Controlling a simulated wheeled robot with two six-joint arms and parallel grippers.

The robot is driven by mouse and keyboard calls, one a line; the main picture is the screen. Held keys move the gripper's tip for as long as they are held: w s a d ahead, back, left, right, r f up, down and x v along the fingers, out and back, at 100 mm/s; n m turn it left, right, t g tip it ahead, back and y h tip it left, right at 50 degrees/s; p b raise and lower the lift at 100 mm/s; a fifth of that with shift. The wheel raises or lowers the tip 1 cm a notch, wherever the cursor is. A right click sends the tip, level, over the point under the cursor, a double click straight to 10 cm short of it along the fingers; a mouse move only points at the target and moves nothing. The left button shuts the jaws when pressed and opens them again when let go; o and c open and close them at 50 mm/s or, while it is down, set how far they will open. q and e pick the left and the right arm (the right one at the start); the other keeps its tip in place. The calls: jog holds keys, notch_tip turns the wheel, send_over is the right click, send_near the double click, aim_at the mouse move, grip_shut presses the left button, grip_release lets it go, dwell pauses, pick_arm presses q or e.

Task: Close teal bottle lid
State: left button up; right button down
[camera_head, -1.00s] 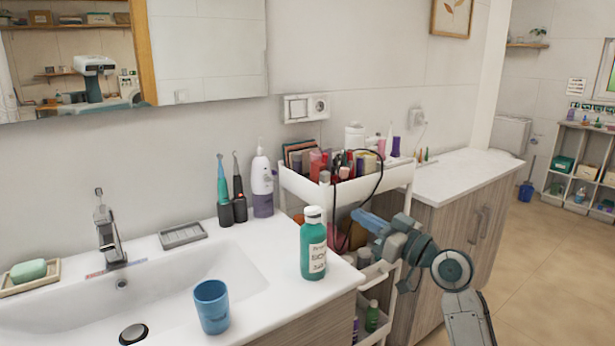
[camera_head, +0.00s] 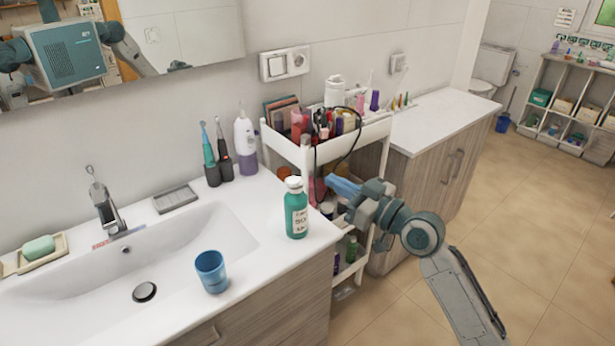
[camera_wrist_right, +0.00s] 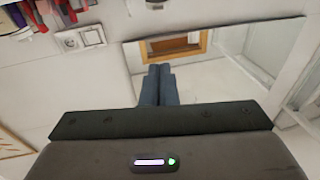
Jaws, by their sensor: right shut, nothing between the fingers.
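The teal bottle (camera_head: 296,213) stands upright on the right end of the white sink counter in the head view. Its white lid (camera_head: 293,183) sits on top; I cannot tell whether it is fully shut. My right gripper (camera_head: 332,184) is just right of the bottle, at about lid height in the picture and apart from it, in front of the cart. Its blue fingers are together with nothing between them. In the right wrist view the fingers (camera_wrist_right: 158,84) point toward the wall and mirror, and the bottle is not seen. My left gripper is not in view.
Electric toothbrushes (camera_head: 217,160) and a purple-and-white bottle (camera_head: 245,148) stand behind the teal bottle. The white cart (camera_head: 372,133) holds many cosmetics and a black cable. The counter between cup and teal bottle is clear.

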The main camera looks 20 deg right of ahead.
jog(key=r+p, duration=0.1)
jog(key=p, duration=0.3)
send_over(296, 182)
jog(key=s+d, duration=0.1)
jog(key=d, duration=0.1)
jog(key=f, duration=0.1)
jog(key=s+f, duration=0.1)
jog(key=f, duration=0.2)
jog(key=shift+s+d, duration=0.25)
jog(key=shift+d, duration=0.1)
jog(key=shift+w+a, duration=0.1)
jog(key=shift+f, duration=0.1)
